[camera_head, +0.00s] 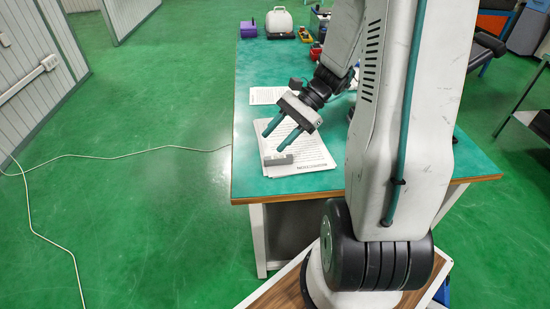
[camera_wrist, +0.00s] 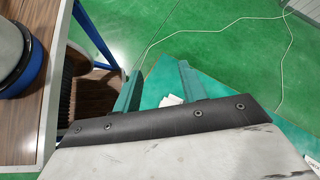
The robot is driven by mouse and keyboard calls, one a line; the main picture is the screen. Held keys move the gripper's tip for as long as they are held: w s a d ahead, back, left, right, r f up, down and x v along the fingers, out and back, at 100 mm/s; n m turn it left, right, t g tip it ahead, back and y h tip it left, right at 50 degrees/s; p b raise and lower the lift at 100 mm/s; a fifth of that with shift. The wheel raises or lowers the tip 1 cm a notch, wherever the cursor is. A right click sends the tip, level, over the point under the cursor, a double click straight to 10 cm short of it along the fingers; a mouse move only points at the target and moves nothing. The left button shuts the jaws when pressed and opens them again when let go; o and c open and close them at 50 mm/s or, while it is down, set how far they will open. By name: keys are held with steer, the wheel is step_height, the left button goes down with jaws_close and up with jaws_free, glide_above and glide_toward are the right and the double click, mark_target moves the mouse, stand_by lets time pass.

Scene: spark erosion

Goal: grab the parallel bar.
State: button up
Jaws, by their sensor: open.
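A small grey bar (camera_head: 277,159), which looks like the parallel bar, lies on a stack of printed paper sheets (camera_head: 310,150) near the front left corner of the green-topped table (camera_head: 340,180). My open gripper (camera_head: 273,142) hangs tilted just above and behind the bar in the head view, its two teal fingers pointing down and left. Nothing is between the fingers. In the wrist view my gripper (camera_wrist: 160,70) has its fingers apart over the table edge. I cannot make out the bar there; a bit of white paper (camera_wrist: 171,100) shows between the fingers.
Another paper sheet (camera_head: 268,95) lies farther back on the table. A purple box (camera_head: 248,30) and a white case (camera_head: 279,21) stand at the far end. A dark chair (camera_head: 487,48) is at the right. A pale cable (camera_head: 130,155) crosses the open green floor.

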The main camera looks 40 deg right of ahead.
mark_target(274, 157)
steer(key=d+f+m+t, duration=0.1)
steer(key=d+f+m, duration=0.1)
steer(key=d+f, duration=0.1)
steer(key=d+f+m+t, duration=0.2)
steer(key=d+f+m, duration=0.1)
steer(key=d+f+m+t+y, duration=0.1)
steer(key=d+f+m+t, duration=0.1)
steer(key=d+f+m, duration=0.1)
steer(key=shift+w+f, duration=0.4)
steer(key=shift+f, duration=0.1)
steer(key=shift+d+f+t, duration=0.1)
steer(key=shift+f+t, duration=0.2)
steer(key=x, duration=0.7)
steer(key=shift+w+f, duration=0.1)
steer(key=shift+w, duration=0.3)
jaws_close()
